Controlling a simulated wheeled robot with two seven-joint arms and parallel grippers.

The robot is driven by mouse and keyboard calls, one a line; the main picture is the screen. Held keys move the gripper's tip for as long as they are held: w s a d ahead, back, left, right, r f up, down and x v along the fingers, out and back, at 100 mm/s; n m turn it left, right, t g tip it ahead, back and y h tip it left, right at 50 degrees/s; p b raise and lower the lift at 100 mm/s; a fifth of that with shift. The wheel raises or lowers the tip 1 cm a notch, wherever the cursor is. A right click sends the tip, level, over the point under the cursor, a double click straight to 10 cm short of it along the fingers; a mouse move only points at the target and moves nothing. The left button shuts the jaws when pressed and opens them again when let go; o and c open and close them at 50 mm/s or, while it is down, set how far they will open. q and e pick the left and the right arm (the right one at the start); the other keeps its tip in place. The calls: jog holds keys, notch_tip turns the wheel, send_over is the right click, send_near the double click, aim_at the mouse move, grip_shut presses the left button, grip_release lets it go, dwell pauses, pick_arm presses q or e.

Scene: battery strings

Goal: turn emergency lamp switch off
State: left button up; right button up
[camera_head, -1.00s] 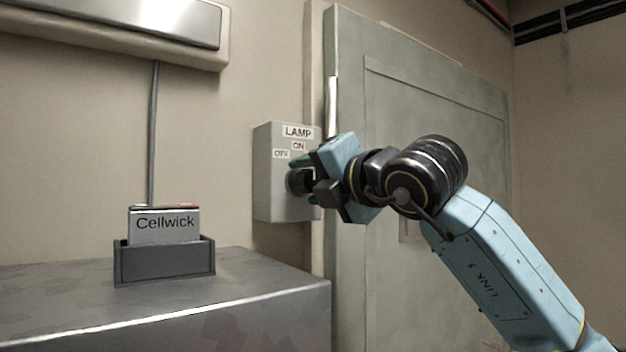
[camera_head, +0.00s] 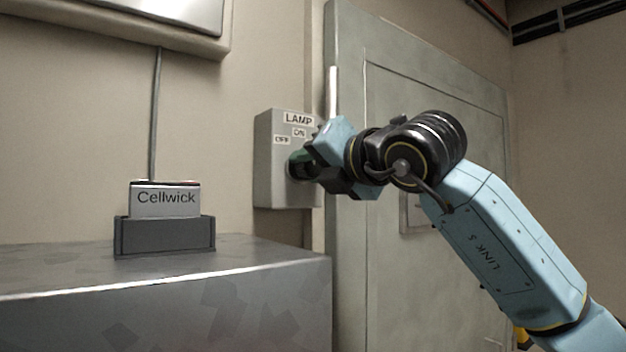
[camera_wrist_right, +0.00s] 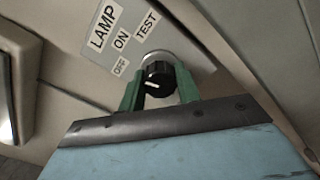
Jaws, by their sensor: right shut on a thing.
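The grey lamp switch box (camera_head: 271,185) hangs on the wall beside the door, with LAMP, ON and OFF labels. In the right wrist view the box face (camera_wrist_right: 196,66) also shows a TEST label. The black round knob (camera_wrist_right: 158,80) has a white pointer mark and sits on a pale round collar. My right gripper (camera_wrist_right: 157,92) has its green fingers on both sides of the knob, shut on it. In the head view my right gripper (camera_head: 303,165) reaches the box front from the right and hides most of the knob. My left gripper is out of view.
A grey metal cabinet (camera_head: 250,262) stands at lower left. A dark holder (camera_head: 165,238) with a Cellwick battery (camera_head: 166,199) is on it. A grey door (camera_head: 420,85) is right of the box. A lamp-like wall unit (camera_head: 150,20) is at upper left.

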jog(key=n+b, duration=0.1)
jog(key=n, duration=0.2)
jog(key=shift+f+b, duration=0.15)
jog(key=shift+b, duration=0.25)
jog(key=shift+n+b, duration=0.4)
jog(key=shift+n, duration=0.9)
jog(key=o, duration=1)
jog(key=shift+c, duration=0.2)
